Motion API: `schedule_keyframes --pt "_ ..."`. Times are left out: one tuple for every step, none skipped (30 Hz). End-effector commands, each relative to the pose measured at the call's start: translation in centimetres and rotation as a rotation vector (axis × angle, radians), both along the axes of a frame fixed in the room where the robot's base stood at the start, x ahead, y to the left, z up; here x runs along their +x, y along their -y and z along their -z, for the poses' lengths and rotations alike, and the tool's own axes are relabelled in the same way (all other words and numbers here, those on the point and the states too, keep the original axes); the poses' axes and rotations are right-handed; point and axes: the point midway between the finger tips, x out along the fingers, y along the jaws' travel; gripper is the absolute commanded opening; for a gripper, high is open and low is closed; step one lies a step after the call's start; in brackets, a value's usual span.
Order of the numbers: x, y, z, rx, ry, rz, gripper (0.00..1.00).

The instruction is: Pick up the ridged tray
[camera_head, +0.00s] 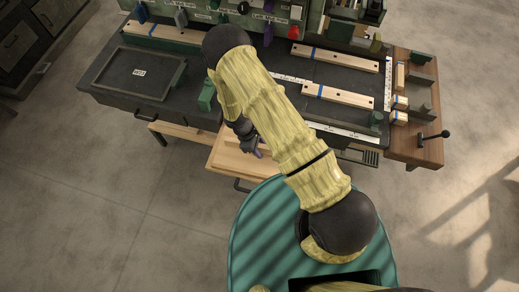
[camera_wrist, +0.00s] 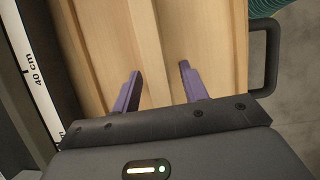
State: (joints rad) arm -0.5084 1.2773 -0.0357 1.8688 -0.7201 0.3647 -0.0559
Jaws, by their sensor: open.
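A pale wooden tray-like piece with lengthwise ridges (camera_wrist: 205,35) fills the middle of the wrist view. It also shows in the head view (camera_head: 228,160), partly hidden by my arm, at the front edge of the bench. I cannot tell whether it is a separate tray or part of an open drawer. My gripper (camera_wrist: 160,68) is open, its two purple fingers apart over the wood with nothing held between them. In the head view my gripper (camera_head: 258,152) is low over the wood and mostly hidden behind the arm. Contact cannot be told.
A black handle (camera_wrist: 266,60) stands at the wood's right side. A ruler strip (camera_wrist: 35,70) runs along the left. On the bench lie a dark labelled panel (camera_head: 110,75) and wooden bars (camera_head: 340,96). A brown side bench (camera_head: 425,145) carries small blocks. The floor at left is clear.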

Motion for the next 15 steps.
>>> schedule_keyframes --pt "0.00 0.00 0.00 0.000 0.000 0.000 0.44" --pt "0.00 0.00 0.00 0.000 0.000 0.000 0.44" --pt "0.00 0.00 0.00 0.000 0.000 0.000 0.44" --pt "0.00 0.01 -0.01 0.000 0.000 0.000 0.44" --pt "0.00 0.01 -0.01 0.000 0.000 0.000 0.44" --pt "0.00 0.01 -0.01 0.000 0.000 0.000 0.44" --pt "0.00 0.01 -0.01 0.000 0.000 0.000 0.44" --pt "0.00 0.01 -0.01 0.000 0.000 0.000 0.44" --pt "0.00 0.00 -0.02 0.000 0.000 0.000 0.44" --pt "0.00 0.01 -0.03 0.000 0.000 0.000 0.44" --pt "0.00 0.00 -0.02 0.000 0.000 0.000 0.38" --pt "0.00 0.01 -0.03 0.000 0.000 0.000 0.30" --pt "0.00 0.00 -0.02 0.000 0.000 0.000 0.24" --pt "0.00 0.01 -0.03 0.000 0.000 0.000 0.18" --pt "0.00 0.01 -0.03 0.000 0.000 0.000 0.10"
